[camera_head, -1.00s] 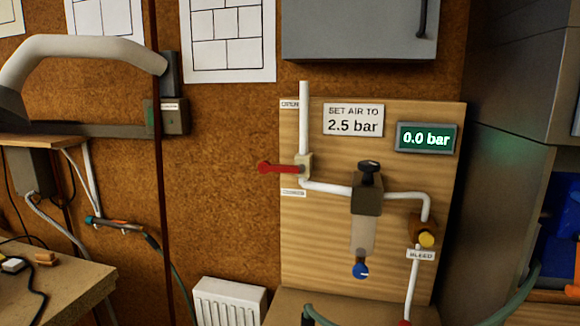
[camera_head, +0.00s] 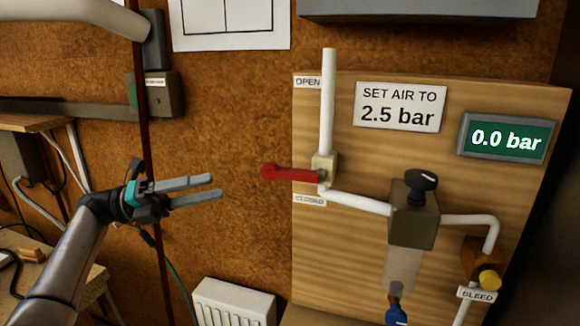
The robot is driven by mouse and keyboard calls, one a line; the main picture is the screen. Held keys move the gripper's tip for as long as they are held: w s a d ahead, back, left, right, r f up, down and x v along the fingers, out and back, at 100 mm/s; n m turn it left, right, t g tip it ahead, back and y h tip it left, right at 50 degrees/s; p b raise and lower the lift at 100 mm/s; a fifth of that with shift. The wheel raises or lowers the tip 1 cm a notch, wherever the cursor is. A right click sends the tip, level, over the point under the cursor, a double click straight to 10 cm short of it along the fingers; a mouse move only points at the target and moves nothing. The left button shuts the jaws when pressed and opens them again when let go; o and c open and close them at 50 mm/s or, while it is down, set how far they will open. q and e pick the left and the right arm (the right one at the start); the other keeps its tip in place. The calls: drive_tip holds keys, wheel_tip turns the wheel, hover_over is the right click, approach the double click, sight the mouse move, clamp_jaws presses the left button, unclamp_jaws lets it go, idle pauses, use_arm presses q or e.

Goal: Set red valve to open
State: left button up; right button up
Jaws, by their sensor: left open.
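The red valve handle (camera_head: 291,174) sticks out level to the left from its beige valve body (camera_head: 324,169) on the white pipe. An OPEN label (camera_head: 308,82) is above the handle and a CLOSED label (camera_head: 310,200) is just below it. My left gripper (camera_head: 218,187) is open and empty, left of the handle, its fingers pointing right toward the red knob end with a gap between. My right gripper is not in view.
The wooden panel (camera_head: 345,270) also carries a sign reading 2.5 bar (camera_head: 400,106), a display reading 0.0 bar (camera_head: 506,138), a regulator with a black knob (camera_head: 421,183) and a yellow bleed knob (camera_head: 489,279). A white radiator (camera_head: 234,303) stands below left.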

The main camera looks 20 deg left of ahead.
sight(283, 173)
use_arm(q)
drive_tip(key=p+x, duration=0.4)
drive_tip(key=x, duration=0.9)
drive_tip(key=shift+d+r, duration=0.1)
drive_tip(key=shift+d, duration=0.3)
drive_tip(key=shift+w+d, duration=0.15)
drive_tip(key=shift+d, duration=0.15)
drive_tip(key=shift+c, duration=0.2)
clamp_jaws()
